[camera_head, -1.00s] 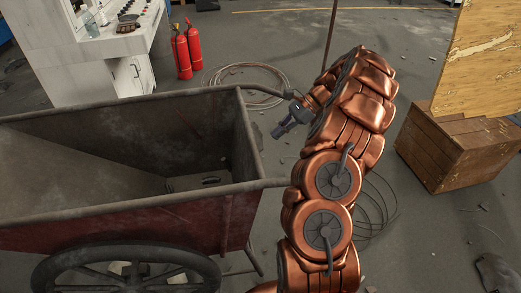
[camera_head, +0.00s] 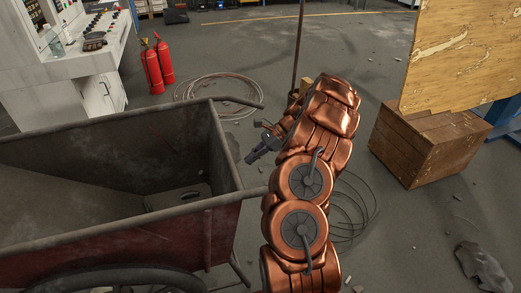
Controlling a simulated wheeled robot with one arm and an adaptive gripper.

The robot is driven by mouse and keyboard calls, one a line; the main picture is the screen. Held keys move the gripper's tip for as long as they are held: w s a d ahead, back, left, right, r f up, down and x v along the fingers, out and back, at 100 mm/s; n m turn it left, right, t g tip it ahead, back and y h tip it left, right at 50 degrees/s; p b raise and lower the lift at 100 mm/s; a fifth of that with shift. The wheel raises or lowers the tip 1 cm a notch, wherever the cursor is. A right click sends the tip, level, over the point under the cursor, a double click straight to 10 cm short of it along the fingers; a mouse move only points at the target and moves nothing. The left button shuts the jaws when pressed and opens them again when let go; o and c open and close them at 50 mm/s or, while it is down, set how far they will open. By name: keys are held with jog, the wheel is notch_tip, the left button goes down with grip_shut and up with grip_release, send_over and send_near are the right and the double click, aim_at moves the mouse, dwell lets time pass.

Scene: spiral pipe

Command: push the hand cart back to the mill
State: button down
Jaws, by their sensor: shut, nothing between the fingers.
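The hand cart (camera_head: 110,222) is a worn metal tub with dull red sides, filling the left of the head view. A dark wheel (camera_head: 120,278) shows at its lower edge, cut off by the frame. My gripper (camera_head: 252,157) is shut and empty, at the end of my copper arm. I cannot make out a mill in this view.
A white control desk (camera_head: 75,75) and red fire extinguishers (camera_head: 157,64) stand behind the cart. Coiled cable (camera_head: 215,90) lies on the floor. A wooden crate (camera_head: 430,148) with a yellowish board (camera_head: 460,55) stands at right. Dark debris (camera_head: 482,266) lies lower right. The back floor is mostly clear.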

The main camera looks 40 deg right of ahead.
jog(key=shift+w+a+f, duration=0.1)
jog(key=shift+w+a, duration=0.25)
jog(key=shift+a, duration=0.45)
jog(key=shift+w+a+f, duration=0.1)
jog(key=shift+w+a, duration=0.25)
jog(key=shift+a, duration=0.45)
jog(key=shift+w+a+f, duration=0.1)
jog(key=shift+w+a, duration=0.25)
jog(key=shift+a, duration=0.45)
